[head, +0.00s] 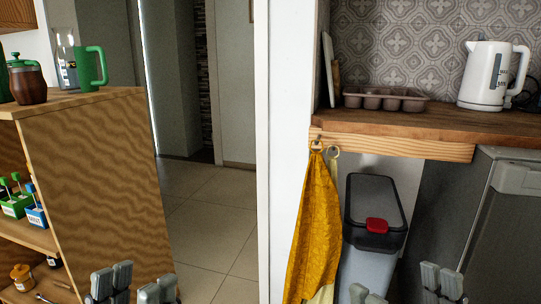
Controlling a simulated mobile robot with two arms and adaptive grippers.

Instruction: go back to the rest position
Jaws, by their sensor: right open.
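My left gripper (136,287) shows at the bottom edge, in front of the wooden shelf unit. My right gripper (404,287) shows at the bottom edge, in front of the grey bin. Its fingers are wide apart and empty. Neither gripper visibly touches anything.
At right, a wooden counter (440,122) holds a kettle (488,75) and a tray (384,97). Yellow cloth (314,225) hangs by the bin (374,205).

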